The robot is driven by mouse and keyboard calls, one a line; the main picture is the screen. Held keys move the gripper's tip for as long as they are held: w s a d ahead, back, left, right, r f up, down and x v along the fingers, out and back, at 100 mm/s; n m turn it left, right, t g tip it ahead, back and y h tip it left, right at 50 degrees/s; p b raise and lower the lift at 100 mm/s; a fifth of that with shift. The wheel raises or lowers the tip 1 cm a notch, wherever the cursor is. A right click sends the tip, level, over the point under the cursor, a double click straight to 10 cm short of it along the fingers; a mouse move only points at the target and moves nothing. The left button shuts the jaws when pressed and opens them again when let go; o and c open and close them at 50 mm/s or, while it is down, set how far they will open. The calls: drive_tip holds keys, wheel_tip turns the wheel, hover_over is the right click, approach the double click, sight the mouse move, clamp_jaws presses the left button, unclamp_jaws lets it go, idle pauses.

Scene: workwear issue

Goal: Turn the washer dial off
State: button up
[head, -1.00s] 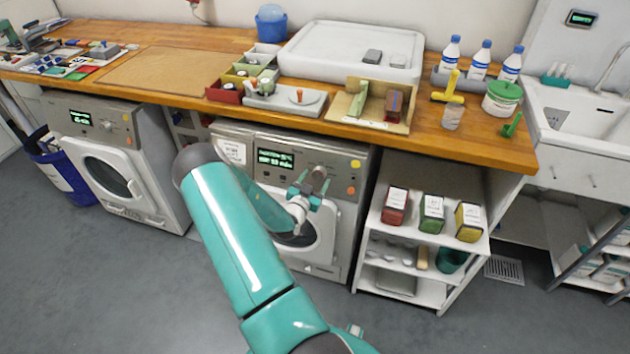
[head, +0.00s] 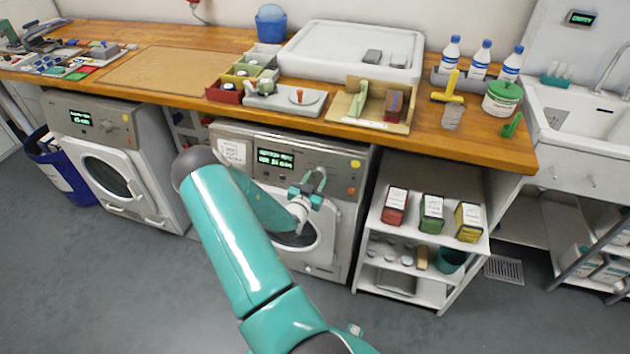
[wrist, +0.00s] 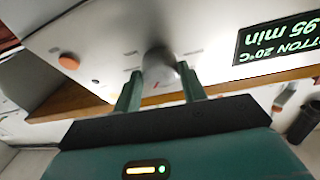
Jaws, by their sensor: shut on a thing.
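The washer (head: 345,225) stands under the counter in the middle of the head view, grey with a round door and a lit display (head: 275,159). In the wrist view the display (wrist: 280,35) shows upside down and reads about "COTTON 20°C 95 min". The washer dial (wrist: 157,62) is a grey round knob on the panel, between my two fingers. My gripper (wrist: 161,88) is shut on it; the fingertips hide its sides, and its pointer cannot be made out. In the head view my gripper (head: 316,181) is at the panel, right of the display, and largely covers the dial.
An orange button (wrist: 69,61) is on the panel beside the dial. The wooden counter (head: 250,110) overhangs the machines. A second machine (head: 110,165) stands to the left. A white shelf unit (head: 415,290) stands close on the right. The floor in front is clear.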

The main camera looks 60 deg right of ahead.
drive_tip(key=n+t, duration=0.1)
drive_tip(key=n, duration=0.2)
drive_tip(key=n+t, duration=0.1)
drive_tip(key=n, duration=0.1)
drive_tip(key=shift+s+n, duration=0.2)
drive_tip(key=shift+n, duration=0.2)
drive_tip(key=shift+s+d+n+t+y, duration=0.15)
drive_tip(key=shift+n+t, duration=0.3)
drive_tip(key=shift+n, duration=0.55)
drive_tip(key=shift+a+n+t+y, duration=0.15)
drive_tip(key=shift+n+t, duration=0.3)
drive_tip(key=shift+n, duration=0.55)
drive_tip(key=shift+d+n, duration=0.1)
drive_tip(key=shift+n, duration=0.2)
drive_tip(key=o, duration=1)
drive_tip(key=v, duration=1.4)
drive_tip(key=shift+d+r, duration=0.1)
drive_tip(key=shift+r, duration=0.05)
